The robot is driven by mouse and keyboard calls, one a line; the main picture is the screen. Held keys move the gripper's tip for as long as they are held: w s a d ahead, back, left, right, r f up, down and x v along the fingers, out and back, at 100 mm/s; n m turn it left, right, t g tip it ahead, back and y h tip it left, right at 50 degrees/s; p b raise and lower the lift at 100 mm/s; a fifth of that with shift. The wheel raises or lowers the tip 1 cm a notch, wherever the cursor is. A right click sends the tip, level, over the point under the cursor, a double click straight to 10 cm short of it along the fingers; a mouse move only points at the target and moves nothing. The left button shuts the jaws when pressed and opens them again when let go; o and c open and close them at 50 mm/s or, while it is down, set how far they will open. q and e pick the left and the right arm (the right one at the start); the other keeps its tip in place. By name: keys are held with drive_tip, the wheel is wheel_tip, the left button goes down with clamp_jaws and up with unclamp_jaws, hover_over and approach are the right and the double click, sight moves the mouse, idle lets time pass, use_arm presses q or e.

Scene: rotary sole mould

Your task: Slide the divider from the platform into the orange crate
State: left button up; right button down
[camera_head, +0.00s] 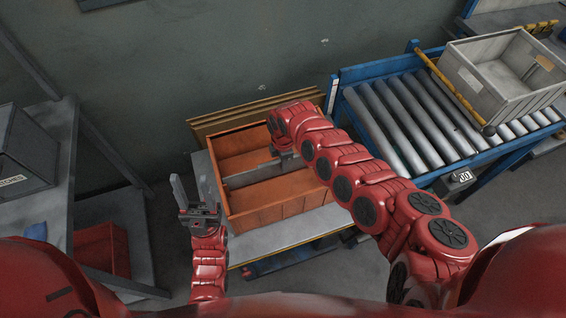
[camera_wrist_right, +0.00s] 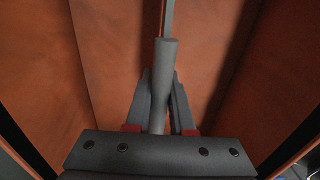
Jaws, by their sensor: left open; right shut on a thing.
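The orange crate (camera_head: 285,211) stands on a grey platform (camera_head: 325,224) in the head view. The grey divider (camera_head: 247,177) is a thin plate lying across the crate's inside, between its left and right walls. My right gripper (camera_head: 284,154) reaches over the crate from the right and is shut on the divider. The wrist view shows its fingers closed around the divider's grey grip (camera_wrist_right: 165,65), with orange walls on both sides. Whether the divider touches the crate floor is hidden. My left gripper (camera_head: 192,192) is open and empty, just left of the crate.
A roller conveyor (camera_head: 395,118) with a grey bin (camera_head: 490,85) is at the right. A grey rack (camera_head: 62,170) with a dark box (camera_head: 22,150) stands at the left. Brown boards (camera_head: 225,120) stand behind the crate. A grey wall closes off the back.

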drive_tip(key=shift+f+b, duration=0.85)
drive_tip(key=shift+f, duration=0.25)
drive_tip(key=c, duration=0.7)
unclamp_jaws()
drive_tip(key=shift+r, duration=0.5)
wheel_tip(320, 180, up, 11)
drive_tip(key=shift+d+r+b, duration=0.1)
drive_tip(key=shift+b, duration=0.4)
wheel_tip(320, 180, up, 5)
drive_tip(key=p, duration=0.3)
drive_tip(key=shift+r, duration=0.15)
